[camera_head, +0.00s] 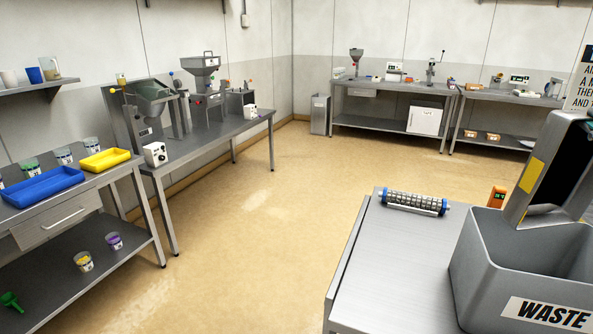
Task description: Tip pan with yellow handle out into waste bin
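The grey waste bin (480,275) stands at the lower right on a steel table, with "WASTE" on a white label; the picture edge cuts it off. I cannot make out a pan with a yellow handle. A grey housing (545,140) with a dark opening and a yellow patch (531,175) rises just behind the bin or over its rim; I cannot tell what it is or whether it touches the bin. My gripper is not in view.
The steel table (390,270) holds a ribbed roller (414,203) and a small orange device (497,197). A left bench carries a blue tray (42,187) and a yellow tray (106,160). Equipment benches line the walls. The tan floor (240,230) between is clear.

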